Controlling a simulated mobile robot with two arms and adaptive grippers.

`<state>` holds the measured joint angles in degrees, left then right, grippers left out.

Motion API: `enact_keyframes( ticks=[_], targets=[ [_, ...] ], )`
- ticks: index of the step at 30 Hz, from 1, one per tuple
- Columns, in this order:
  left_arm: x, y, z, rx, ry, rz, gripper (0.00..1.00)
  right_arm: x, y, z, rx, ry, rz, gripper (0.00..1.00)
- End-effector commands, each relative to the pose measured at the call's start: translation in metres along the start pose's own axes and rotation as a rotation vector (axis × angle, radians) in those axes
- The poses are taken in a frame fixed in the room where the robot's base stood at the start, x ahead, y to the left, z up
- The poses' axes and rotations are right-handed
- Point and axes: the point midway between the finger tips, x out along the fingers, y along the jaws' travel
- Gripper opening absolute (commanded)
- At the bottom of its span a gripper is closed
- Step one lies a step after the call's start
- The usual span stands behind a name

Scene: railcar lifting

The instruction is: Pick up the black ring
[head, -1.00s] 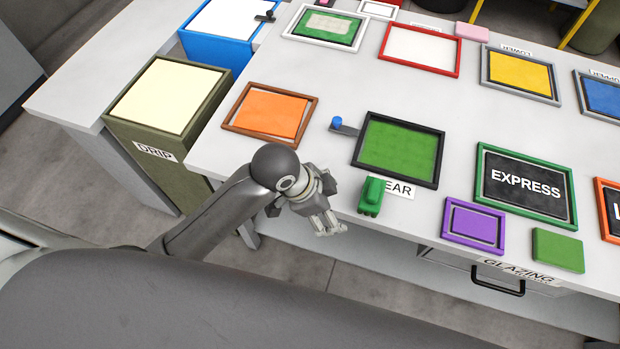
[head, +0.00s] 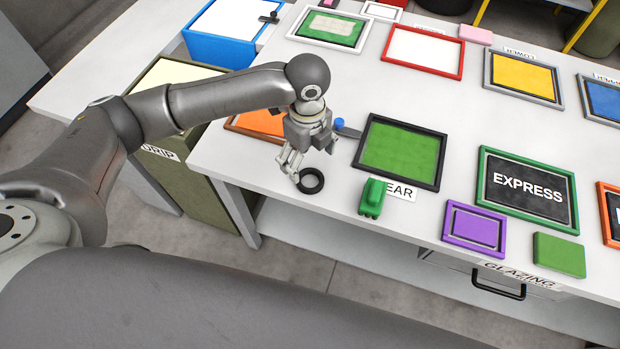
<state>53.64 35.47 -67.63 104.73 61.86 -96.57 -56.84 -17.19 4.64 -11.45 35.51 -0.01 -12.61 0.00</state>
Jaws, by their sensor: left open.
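The black ring (head: 311,181) lies on the white table near its front edge, left of a small green block. My left gripper (head: 292,172) points down just above and to the left of the ring, with its fingers apart. The fingertips are close to the ring's left side; I cannot tell whether they touch it. My right gripper is not in view.
The green block (head: 372,198) stands right of the ring, by a black-framed green panel (head: 401,152). A blue-knobbed lever (head: 341,125) and an orange panel (head: 258,124), partly hidden by my arm, lie behind. The table's front edge is close to the ring.

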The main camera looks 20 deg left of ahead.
Motion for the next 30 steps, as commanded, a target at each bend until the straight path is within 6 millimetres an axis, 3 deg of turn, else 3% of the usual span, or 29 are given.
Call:
enact_keyframes(
  ticks=[4, 11, 18, 28, 30],
  targets=[
    [0.022, 0.0, -0.001, -0.001, 0.001, 0.001, 0.83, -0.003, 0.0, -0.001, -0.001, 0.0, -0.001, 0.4],
    [0.04, -0.001, -0.002, -0.001, 0.001, 0.0, 0.83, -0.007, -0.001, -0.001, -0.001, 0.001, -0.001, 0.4],
    [0.075, -0.003, -0.004, -0.001, 0.001, 0.0, 0.83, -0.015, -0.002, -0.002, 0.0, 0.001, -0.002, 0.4],
    [0.084, -0.004, -0.003, -0.001, -0.001, -0.004, 0.83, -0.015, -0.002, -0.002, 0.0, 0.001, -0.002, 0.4],
    [0.084, -0.004, -0.003, -0.001, 0.0, -0.004, 0.75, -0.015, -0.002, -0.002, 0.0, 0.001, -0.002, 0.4]
  ],
)
